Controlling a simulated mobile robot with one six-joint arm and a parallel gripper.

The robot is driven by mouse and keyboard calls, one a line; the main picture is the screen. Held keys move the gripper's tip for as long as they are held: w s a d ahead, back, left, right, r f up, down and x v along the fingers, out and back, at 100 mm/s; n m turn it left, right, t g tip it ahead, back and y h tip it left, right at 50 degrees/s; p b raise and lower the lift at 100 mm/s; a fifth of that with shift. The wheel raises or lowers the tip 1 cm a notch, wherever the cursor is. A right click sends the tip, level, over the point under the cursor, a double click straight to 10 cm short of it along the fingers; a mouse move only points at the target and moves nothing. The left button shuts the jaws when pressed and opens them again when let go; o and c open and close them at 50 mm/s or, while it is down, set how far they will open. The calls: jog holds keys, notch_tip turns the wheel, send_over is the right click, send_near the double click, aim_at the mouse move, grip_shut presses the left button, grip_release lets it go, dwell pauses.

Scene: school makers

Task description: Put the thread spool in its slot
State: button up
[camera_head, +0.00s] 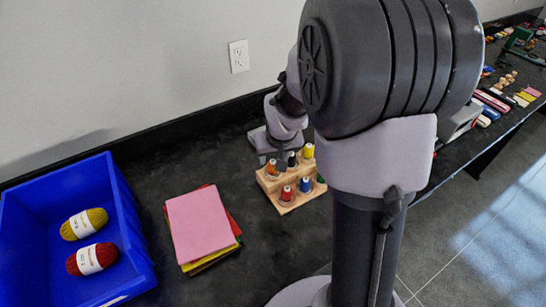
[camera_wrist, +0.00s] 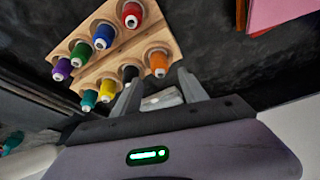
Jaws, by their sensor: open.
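The wooden spool rack (camera_head: 268,187) stands on the dark table with thread spools upright in two rows. In the wrist view, one row holds purple (camera_wrist: 62,69), green (camera_wrist: 80,54), blue (camera_wrist: 103,37) and red (camera_wrist: 131,14) spools. The other holds teal (camera_wrist: 89,99), yellow (camera_wrist: 107,90), black (camera_wrist: 130,73) and orange (camera_wrist: 158,65) spools. My gripper (camera_wrist: 160,82) is open beside the black and orange end. I cannot tell whether a finger touches a spool. In the head view my arm hides the rack's right end.
A blue bin (camera_head: 128,225) with yellow yarn (camera_head: 84,223) and red yarn (camera_head: 92,258) stands at the left. A stack of coloured sheets (camera_head: 200,226) lies between bin and rack. The wall runs behind the table. More supplies lie at the far right.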

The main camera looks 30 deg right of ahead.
jog(key=s+a+r+p, duration=0.1)
jog(key=s+a+r, duration=0.2)
jog(key=r, duration=0.4)
jog(key=s+a+r+p, duration=0.1)
jog(key=s+a+r, duration=0.3)
jog(key=r, duration=0.2)
jog(key=s+a+r+m+t+y, duration=0.1)
jog(key=s+a+r+y, duration=0.2)
jog(key=s+a, duration=0.7)
jog(key=s+r, duration=0.2)
jog(key=s, duration=0.2)
jog(key=shift+s+a+r, duration=0.2)
jog(key=shift+a, duration=0.1)
jog(key=shift+d, duration=0.15)
